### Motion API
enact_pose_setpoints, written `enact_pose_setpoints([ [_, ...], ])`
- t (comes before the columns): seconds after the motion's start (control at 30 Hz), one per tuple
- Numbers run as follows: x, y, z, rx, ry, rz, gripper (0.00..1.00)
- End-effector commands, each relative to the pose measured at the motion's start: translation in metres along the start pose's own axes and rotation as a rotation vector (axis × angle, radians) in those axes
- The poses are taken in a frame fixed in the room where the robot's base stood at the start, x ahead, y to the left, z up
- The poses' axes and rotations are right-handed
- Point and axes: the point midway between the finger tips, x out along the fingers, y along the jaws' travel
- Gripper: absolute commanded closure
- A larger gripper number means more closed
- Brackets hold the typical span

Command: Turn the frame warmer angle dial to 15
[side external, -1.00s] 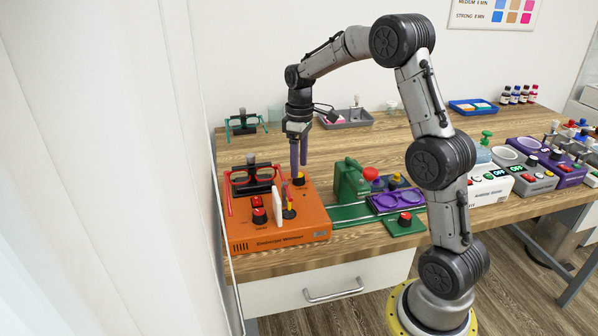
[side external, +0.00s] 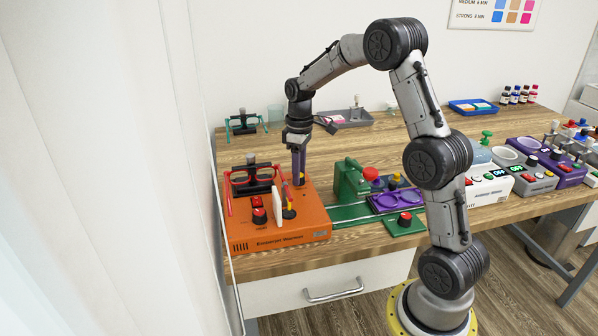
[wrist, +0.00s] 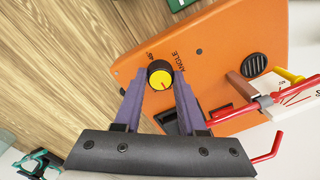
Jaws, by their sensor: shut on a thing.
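The frame warmer (side external: 285,238) is an orange box at the left end of the wooden table. Its angle dial (wrist: 160,75) has a yellow cap with a red pointer line and a dark skirt, beside the word ANGLE and a small degree mark that looks like 45 or 46. The pointer line runs toward the bottom of the wrist view, slightly right. My gripper (wrist: 158,78) has its two purple fingers on either side of the dial, shut on it. In the side view my gripper (side external: 299,182) points down and hides most of the dial.
On the warmer stand a red knob (side external: 259,214), a white upright card (side external: 277,206), and a red and black glasses holder (side external: 251,180). A green device (side external: 350,181) and a purple tray (side external: 397,200) are to the right.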

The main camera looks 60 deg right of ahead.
Motion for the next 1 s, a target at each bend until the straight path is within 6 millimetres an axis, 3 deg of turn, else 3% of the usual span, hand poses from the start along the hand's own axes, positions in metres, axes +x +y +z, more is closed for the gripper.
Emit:
enact_pose_setpoints([
  [0.47,-0.0004,-0.0002,0.0000,0.080,0.003,-0.001,1.00],
  [1.0,-0.0009,-0.0004,0.0003,0.526,0.020,-0.001,1.00],
])
